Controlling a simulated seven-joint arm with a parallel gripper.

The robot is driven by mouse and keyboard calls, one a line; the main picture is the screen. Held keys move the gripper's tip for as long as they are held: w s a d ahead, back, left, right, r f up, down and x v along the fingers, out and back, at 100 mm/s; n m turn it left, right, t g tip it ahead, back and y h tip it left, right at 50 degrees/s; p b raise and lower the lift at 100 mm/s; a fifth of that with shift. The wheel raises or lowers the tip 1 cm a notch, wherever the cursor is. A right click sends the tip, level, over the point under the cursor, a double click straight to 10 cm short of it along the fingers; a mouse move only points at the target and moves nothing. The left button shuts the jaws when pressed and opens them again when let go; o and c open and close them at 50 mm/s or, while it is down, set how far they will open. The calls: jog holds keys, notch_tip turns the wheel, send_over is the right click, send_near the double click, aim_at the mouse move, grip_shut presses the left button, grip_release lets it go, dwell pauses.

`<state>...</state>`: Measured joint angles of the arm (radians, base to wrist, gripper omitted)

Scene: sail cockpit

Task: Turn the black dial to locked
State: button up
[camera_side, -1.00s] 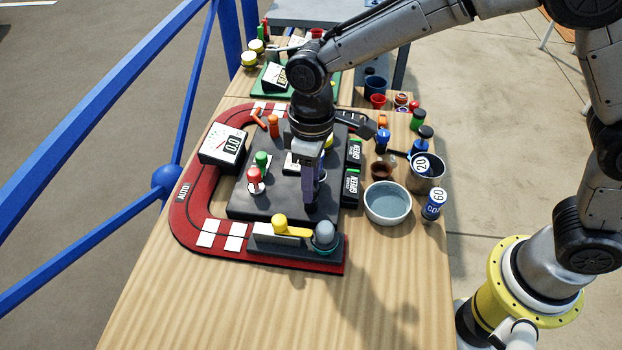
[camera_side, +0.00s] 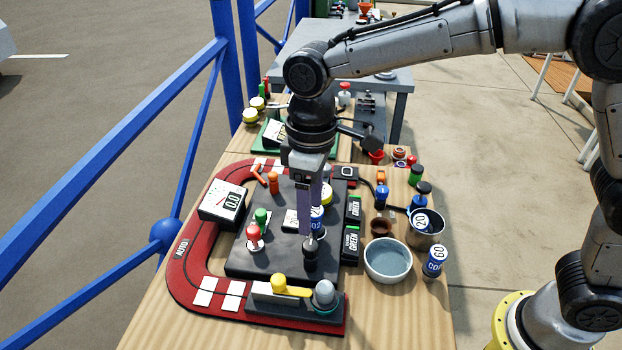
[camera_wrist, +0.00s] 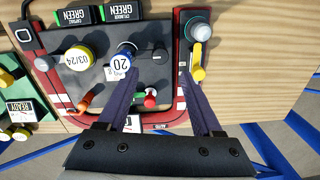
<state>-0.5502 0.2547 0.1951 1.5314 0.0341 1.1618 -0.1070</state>
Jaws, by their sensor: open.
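A black dial (camera_side: 311,256) stands near the front right of the dark panel (camera_side: 255,262), below my gripper (camera_side: 309,234). In the wrist view the black dial (camera_wrist: 159,53) shows between and just beyond the two fingers of my gripper (camera_wrist: 160,72). The fingers are apart with nothing held between them. I cannot tell from these frames whether a fingertip touches the dial. Its markings are too small to read.
A blue-and-white cylinder marked 20 (camera_wrist: 122,60) stands close beside the dial. A yellow lever (camera_side: 290,288) and grey knob (camera_side: 324,296) sit in front. Red (camera_side: 254,236) and green (camera_side: 261,218) knobs stand left. A bowl (camera_side: 388,260) stands right.

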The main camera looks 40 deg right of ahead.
jog(key=shift+d+r, duration=0.1)
jog(key=shift+r, duration=2.7)
jog(key=s+d+r+m+t, duration=0.2)
jog(key=s+d+r, duration=0.15)
jog(key=d, duration=0.35)
jog(key=s+d+r+m+t, duration=0.1)
jog(key=s+d+r+m, duration=0.15)
jog(key=d+r, duration=0.4)
jog(key=s+d+f+m+t, duration=0.2)
jog(key=s+d+f, duration=0.7)
jog(key=s, duration=0.5)
jog(key=shift+d+f+m+t, duration=0.2)
jog(key=shift+f+m+t, duration=0.25)
jog(key=shift+f, duration=0.5)
